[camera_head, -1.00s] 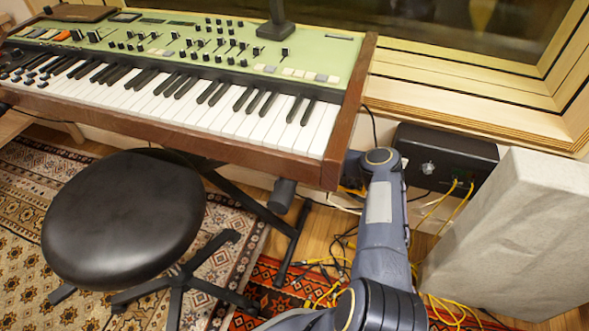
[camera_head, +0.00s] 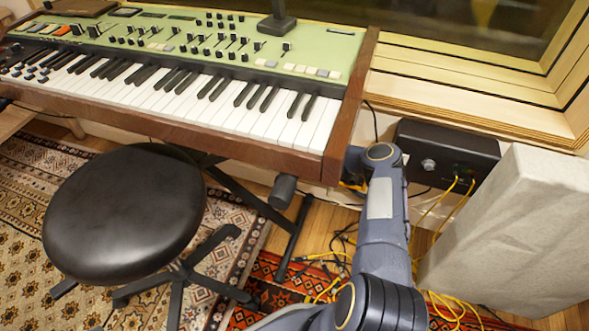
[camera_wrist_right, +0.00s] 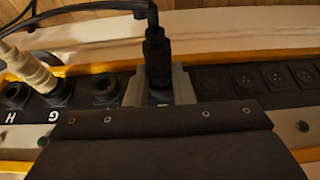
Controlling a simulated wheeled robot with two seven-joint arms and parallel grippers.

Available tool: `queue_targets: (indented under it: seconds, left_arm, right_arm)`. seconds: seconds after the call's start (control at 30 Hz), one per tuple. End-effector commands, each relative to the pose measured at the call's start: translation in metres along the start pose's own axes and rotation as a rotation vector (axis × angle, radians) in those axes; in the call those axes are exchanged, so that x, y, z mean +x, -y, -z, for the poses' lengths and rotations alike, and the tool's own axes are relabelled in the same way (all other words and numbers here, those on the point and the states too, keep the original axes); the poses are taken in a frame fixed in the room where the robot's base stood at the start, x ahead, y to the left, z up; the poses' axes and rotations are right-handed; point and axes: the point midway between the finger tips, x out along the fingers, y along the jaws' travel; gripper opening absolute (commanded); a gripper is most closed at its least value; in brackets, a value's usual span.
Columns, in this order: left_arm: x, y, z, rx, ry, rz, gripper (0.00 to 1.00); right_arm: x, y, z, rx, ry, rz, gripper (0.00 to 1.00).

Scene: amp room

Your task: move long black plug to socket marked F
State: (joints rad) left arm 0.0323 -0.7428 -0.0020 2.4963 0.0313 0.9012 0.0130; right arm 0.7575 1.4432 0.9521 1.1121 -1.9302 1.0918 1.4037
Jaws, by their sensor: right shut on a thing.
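A long black plug (camera_wrist_right: 157,58) with a black cable stands upright in the right wrist view. My right gripper (camera_wrist_right: 160,90) is shut on it, with a grey finger on each side. The plug's lower end is over the row of sockets; I cannot tell whether it is seated in one. A bare round socket (camera_wrist_right: 105,90) is just left of the gripper. The letters H and G show upside down at the left; no F is readable, and a dark flap hides the labels farther right. In the head view the keyboard hides my right gripper. My left gripper is out of view.
A cream plug (camera_wrist_right: 30,68) leans at the socket by the G. Flat dark sockets (camera_wrist_right: 240,78) line the right. In the head view, a keyboard (camera_head: 225,105), a black box (camera_head: 445,150), a pale block (camera_head: 530,235), a stool (camera_head: 122,212) and yellow cables (camera_head: 445,305) surround my arm.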

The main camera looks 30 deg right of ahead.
Motion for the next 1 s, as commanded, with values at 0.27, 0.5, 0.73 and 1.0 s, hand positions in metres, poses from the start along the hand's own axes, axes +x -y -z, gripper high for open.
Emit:
queue_targets:
  seconds: [0.27, 0.5, 0.73, 1.0]
  left_arm:
    - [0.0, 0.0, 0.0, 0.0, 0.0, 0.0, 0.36]
    - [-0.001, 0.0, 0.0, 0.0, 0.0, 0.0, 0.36]
    - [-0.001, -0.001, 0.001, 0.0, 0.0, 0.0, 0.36]
    - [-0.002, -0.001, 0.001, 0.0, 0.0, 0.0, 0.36]
  right_arm:
    - [0.0, 0.0, 0.0, 0.0, 0.0, 0.0, 0.0]
    - [-0.003, 0.001, -0.004, -0.001, -0.001, 0.001, 0.0]
    - [-0.004, 0.001, -0.009, -0.001, -0.001, 0.0, 0.0]
    - [-0.006, 0.0, -0.014, -0.001, 0.0, 0.0, 0.0]
